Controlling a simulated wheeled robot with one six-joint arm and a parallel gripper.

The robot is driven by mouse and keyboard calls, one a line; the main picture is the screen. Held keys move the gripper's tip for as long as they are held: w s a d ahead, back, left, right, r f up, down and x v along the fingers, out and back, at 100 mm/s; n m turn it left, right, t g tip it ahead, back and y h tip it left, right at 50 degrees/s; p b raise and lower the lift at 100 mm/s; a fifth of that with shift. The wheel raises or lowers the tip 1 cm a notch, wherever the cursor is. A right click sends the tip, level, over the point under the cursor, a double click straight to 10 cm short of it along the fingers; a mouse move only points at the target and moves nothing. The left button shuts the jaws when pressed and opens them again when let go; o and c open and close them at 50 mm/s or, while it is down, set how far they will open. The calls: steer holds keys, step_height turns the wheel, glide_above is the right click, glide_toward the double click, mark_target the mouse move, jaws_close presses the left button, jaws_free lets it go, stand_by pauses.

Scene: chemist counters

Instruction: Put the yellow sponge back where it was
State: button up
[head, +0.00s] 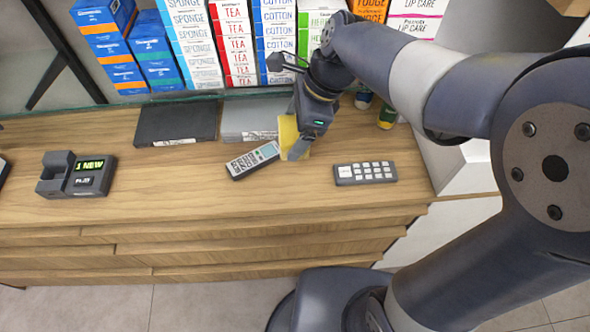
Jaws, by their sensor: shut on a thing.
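The yellow sponge (289,134) is a small upright yellow block over the wooden counter, right of the middle. My gripper (297,142) points down at the counter and is shut on the sponge. The gripper's near finger and body hide part of the sponge. I cannot tell whether the sponge's lower edge touches the counter.
A handset (253,160) lies just left of the sponge, and a keypad (365,173) lies to the right. A black folder (176,123) and a grey flat case (247,118) lie behind. A display device (78,174) stands left. Boxes (188,45) line the back.

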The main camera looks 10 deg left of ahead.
step_height(320, 180, down, 16)
steer(key=shift+r+b, duration=0.1)
steer(key=shift+b, duration=0.2)
steer(key=o, duration=0.8)
steer(key=v, duration=0.7)
steer(key=shift+d+r, duration=0.1)
steer(key=shift+r, duration=0.15)
steer(key=shift+f, duration=0.1)
